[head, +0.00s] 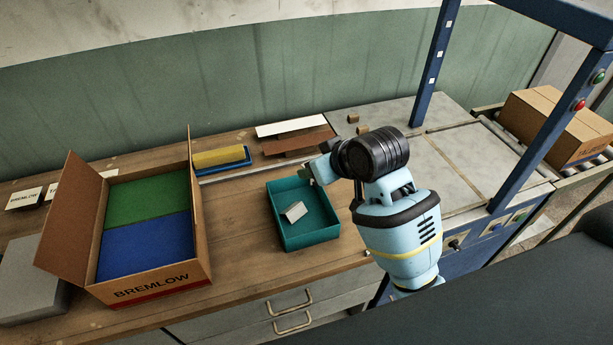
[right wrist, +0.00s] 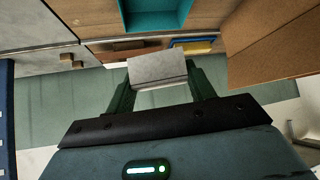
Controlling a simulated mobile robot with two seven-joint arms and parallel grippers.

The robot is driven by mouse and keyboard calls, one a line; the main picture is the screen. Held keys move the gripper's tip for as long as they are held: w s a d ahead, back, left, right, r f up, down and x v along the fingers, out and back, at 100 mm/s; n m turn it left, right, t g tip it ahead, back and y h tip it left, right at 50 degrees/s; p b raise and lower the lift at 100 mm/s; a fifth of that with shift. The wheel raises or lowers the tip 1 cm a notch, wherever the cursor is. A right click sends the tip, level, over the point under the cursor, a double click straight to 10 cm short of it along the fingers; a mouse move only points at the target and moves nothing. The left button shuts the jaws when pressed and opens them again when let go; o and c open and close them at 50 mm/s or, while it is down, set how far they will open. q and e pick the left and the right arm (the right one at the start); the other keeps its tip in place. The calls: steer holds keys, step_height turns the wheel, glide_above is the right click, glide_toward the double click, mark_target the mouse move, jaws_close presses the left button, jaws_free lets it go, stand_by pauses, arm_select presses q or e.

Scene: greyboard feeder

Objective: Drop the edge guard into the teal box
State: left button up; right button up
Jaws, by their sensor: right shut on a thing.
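In the right wrist view, a pale grey angled edge guard (right wrist: 157,70) sits between the two dark green fingers of my right gripper (right wrist: 160,88), which is shut on it. In the head view my right gripper (head: 316,172) is above the back right edge of the teal box (head: 316,236), partly hidden by my wrist; the held guard is hard to make out there. A small pale angled piece (head: 295,211) shows inside the teal box, apart from the gripper. The box also shows at the top of the right wrist view (right wrist: 160,18). My left gripper is not in view.
An open BREMLOW carton (head: 160,287) with green and blue contents stands left of the teal box. Behind are a blue tray with yellow pieces (head: 218,158) and brown and white strips (head: 296,142). A blue frame post (head: 435,60) rises at the right, near a closed carton (head: 550,125).

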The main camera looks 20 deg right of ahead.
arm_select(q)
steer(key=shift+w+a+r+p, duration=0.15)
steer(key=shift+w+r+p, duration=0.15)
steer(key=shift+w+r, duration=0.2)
arm_select(e)
steer(key=w+a+f+n+g+y, duration=0.1)
steer(key=w+f+n+g+y, duration=0.1)
steer(key=w+f+n, duration=0.3)
step_height(320, 180, down, 3)
steer(key=shift+a+r+n+y, duration=0.1)
steer(key=shift+a+n+y, duration=0.25)
steer(key=shift+y, duration=0.55)
steer(key=shift+d, duration=0.1)
steer(key=shift+f+b, duration=0.75)
steer(key=shift+f, duration=1.75)
steer(key=shift+f+b, duration=0.35)
steer(key=shift+f, duration=0.3)
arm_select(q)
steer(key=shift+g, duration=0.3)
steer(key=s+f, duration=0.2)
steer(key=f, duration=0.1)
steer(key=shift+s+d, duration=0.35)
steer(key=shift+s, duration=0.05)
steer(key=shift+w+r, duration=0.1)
arm_select(e)
steer(key=shift+r, duration=0.15)
